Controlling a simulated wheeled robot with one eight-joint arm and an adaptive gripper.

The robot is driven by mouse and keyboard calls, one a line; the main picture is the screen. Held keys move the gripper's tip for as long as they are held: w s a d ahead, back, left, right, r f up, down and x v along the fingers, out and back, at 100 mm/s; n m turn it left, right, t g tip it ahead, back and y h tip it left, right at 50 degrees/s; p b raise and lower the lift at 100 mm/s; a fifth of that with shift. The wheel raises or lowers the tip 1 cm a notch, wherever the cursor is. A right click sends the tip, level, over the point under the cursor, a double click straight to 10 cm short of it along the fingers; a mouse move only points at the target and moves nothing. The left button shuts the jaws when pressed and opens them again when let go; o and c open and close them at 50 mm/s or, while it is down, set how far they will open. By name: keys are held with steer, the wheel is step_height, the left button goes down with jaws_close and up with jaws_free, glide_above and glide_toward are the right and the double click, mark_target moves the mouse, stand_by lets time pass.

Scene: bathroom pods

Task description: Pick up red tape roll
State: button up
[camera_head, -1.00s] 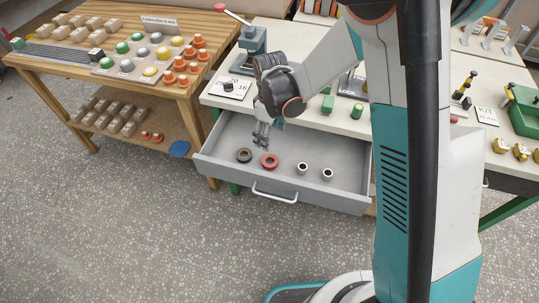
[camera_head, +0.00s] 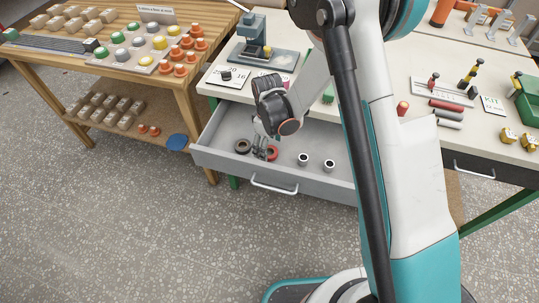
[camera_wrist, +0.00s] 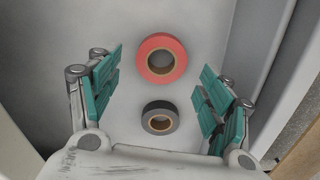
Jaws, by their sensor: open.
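The red tape roll (camera_head: 272,153) lies flat in the open grey drawer (camera_head: 320,178); my gripper partly covers it in the head view. In the wrist view the red tape roll (camera_wrist: 145,60) is whole, with a tan core, at the top middle, beyond the fingertips. A dark grey tape roll (camera_wrist: 160,118) lies below it, between the fingers in the picture; it also shows at the drawer's left in the head view (camera_head: 242,146). My gripper (camera_head: 264,152) points down over the drawer, open and empty. Its teal-padded fingers (camera_wrist: 160,95) are spread wide.
Two white rings with dark centres (camera_head: 316,162) lie right of the red roll in the drawer.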

mark_target(270, 153)
step_height(270, 153, down, 2)
steer(key=shift+f, duration=0.25)
steer(key=c, duration=1)
steer(key=shift+r, duration=0.1)
steer(key=shift+c, duration=0.2)
